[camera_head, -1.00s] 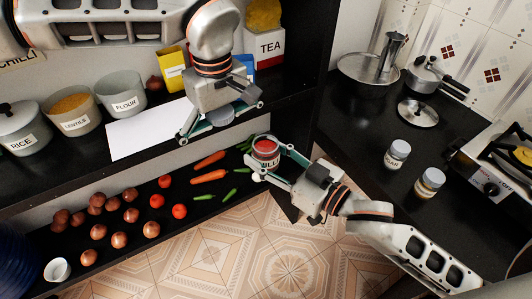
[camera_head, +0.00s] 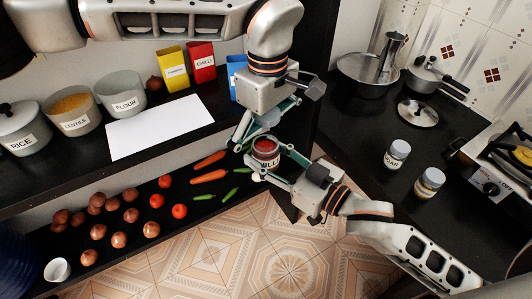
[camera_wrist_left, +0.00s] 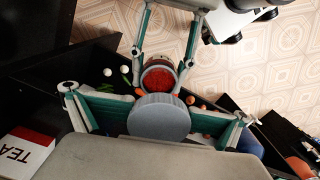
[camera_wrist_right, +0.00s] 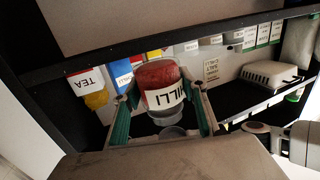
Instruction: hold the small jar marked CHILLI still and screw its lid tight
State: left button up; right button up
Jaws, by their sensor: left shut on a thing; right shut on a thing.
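The small jar (camera_head: 265,160) is filled with red and has a white label, part of which reads "ILL". It stands roughly upright with its mouth uncovered. My right gripper (camera_head: 262,150) is shut around its sides, as the right wrist view also shows (camera_wrist_right: 163,97). The grey round lid (camera_wrist_left: 158,118) is between the fingers of my left gripper (camera_wrist_left: 158,112), which is shut on it. In the head view the lid (camera_head: 268,118) is above the jar's mouth, partly hidden by the fingers. In the left wrist view the red contents (camera_wrist_left: 158,78) show beside the lid; lid and jar look apart.
The counter with two small jars (camera_head: 397,153) and a pot (camera_head: 368,82) lies to the right. The shelf behind holds canisters (camera_head: 122,92), a white board (camera_head: 160,126) and upright packets (camera_head: 201,62). Vegetables (camera_head: 150,205) lie on the lower shelf. Open floor is below the jar.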

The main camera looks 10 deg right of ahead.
aim_at(266, 159)
pick_arm(q)
jog(key=shift+f, duration=1.8)
jog(key=shift+f, duration=0.9)
jog(key=shift+f, duration=0.55)
jog(key=m, duration=0.6)
jog(key=shift+a+m, duration=0.1)
jog(key=shift+m, duration=0.2)
jog(key=o, duration=1)
jog(key=shift+c, duration=0.2)
